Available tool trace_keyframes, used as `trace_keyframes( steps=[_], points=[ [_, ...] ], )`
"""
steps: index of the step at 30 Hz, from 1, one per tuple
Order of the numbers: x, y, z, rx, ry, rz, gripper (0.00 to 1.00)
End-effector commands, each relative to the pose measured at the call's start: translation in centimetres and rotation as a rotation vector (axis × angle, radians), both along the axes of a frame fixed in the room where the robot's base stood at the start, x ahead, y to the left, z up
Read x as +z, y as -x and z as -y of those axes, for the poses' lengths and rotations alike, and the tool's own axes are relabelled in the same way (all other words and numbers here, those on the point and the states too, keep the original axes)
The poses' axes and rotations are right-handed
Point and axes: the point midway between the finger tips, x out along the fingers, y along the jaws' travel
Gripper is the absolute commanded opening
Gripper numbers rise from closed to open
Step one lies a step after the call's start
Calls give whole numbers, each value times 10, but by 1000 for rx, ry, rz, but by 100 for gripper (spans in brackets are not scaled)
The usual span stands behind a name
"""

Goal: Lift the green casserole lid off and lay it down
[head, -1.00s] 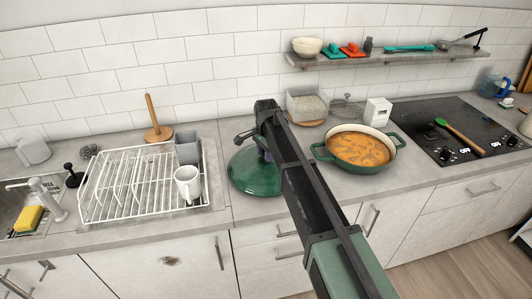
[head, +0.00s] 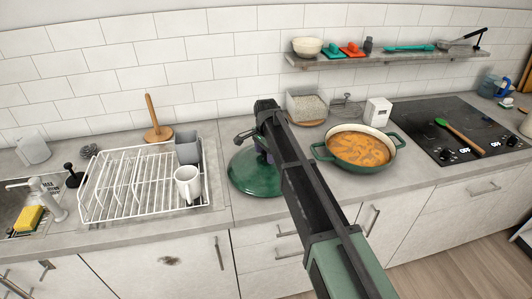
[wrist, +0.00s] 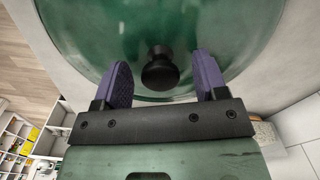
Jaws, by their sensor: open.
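The green casserole lid (head: 254,174) lies on the counter, left of the green casserole (head: 362,148). The casserole is uncovered and holds orange stew. In the wrist view the lid (wrist: 100,45) fills the upper middle, with its dark round knob (wrist: 160,70) facing the camera. My gripper (wrist: 158,75) is open, its two purple fingers on either side of the knob with gaps visible on both sides. In the head view my arm hides part of the lid and most of the gripper.
A white dish rack (head: 140,188) with a white mug (head: 188,184) stands left of the lid. A clear container (head: 306,105) and a white box (head: 378,112) stand behind the casserole. The black hob (head: 450,120) is at right, with a shelf (head: 390,59) above.

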Motion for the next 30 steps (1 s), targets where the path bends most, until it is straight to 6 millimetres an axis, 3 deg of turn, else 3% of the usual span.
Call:
trace_keyframes(
  steps=[9, 13, 23, 27, 29, 30],
  points=[
    [77, 0, 0, 0, 0, 0, 66],
    [102, 0, 0, 0, 0, 0, 66],
    [104, 0, 0, 0, 0, 0, 66],
    [105, 1, 0, 138, 0, 0, 66],
    [105, 19, 6, 294, 0, 0, 66],
    [104, 47, 17, 427, 1, -1, 66]
  ],
)
